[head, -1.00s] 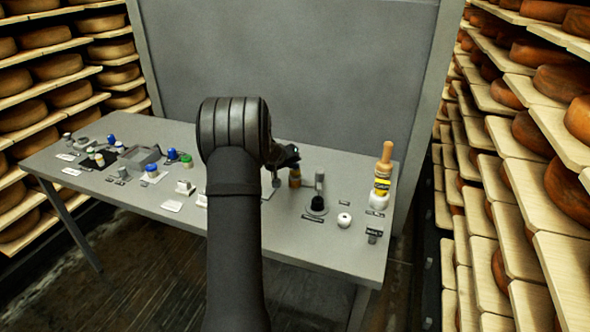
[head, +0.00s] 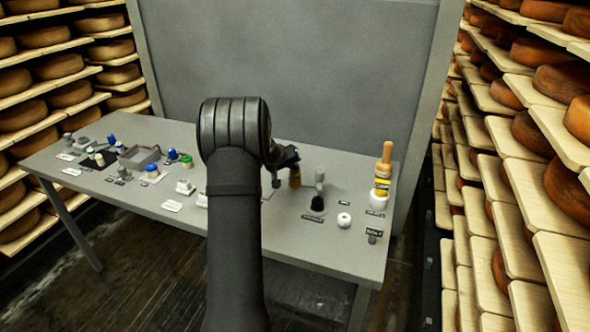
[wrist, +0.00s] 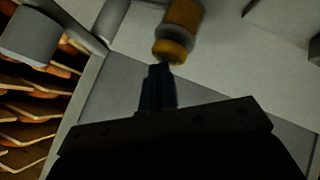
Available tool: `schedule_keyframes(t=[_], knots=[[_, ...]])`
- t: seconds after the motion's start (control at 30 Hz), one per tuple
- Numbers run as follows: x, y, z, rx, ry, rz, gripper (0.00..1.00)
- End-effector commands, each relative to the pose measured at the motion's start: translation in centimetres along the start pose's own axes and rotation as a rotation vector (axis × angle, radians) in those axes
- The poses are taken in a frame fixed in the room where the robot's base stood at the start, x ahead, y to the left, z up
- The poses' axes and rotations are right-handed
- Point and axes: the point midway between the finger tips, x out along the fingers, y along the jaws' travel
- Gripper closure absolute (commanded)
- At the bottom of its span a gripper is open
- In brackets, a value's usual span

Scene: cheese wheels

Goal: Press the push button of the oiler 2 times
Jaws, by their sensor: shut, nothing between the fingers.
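A small amber-bodied item (head: 295,178), which looks like the oiler, stands on the grey table (head: 160,213) just right of my arm. In the wrist view, an amber cylinder with a yellow end (wrist: 172,50) lies just beyond my fingertips. My gripper (wrist: 159,68) is shut and empty, its tips close to that yellow end; I cannot tell whether they touch. In the head view, my gripper (head: 291,158) shows only partly, just above the amber item. The push button itself cannot be made out.
Right of it stand a grey-topped item with a black base (head: 318,203), a white round knob (head: 344,220) and a wooden-handled tool (head: 386,155). Several small devices with blue caps (head: 152,169) fill the left side. Cheese shelves (head: 545,150) flank the table.

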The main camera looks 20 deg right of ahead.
Motion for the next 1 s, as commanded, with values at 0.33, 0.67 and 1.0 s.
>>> schedule_keyframes(t=[0.33,0.67,1.0], knots=[[-1.4,1.0,-1.0,0.000,0.000,0.000,1.00],[-1.5,1.1,-1.1,0.000,0.000,0.000,1.00],[-3.5,2.6,-2.6,0.001,0.002,0.001,1.00]])
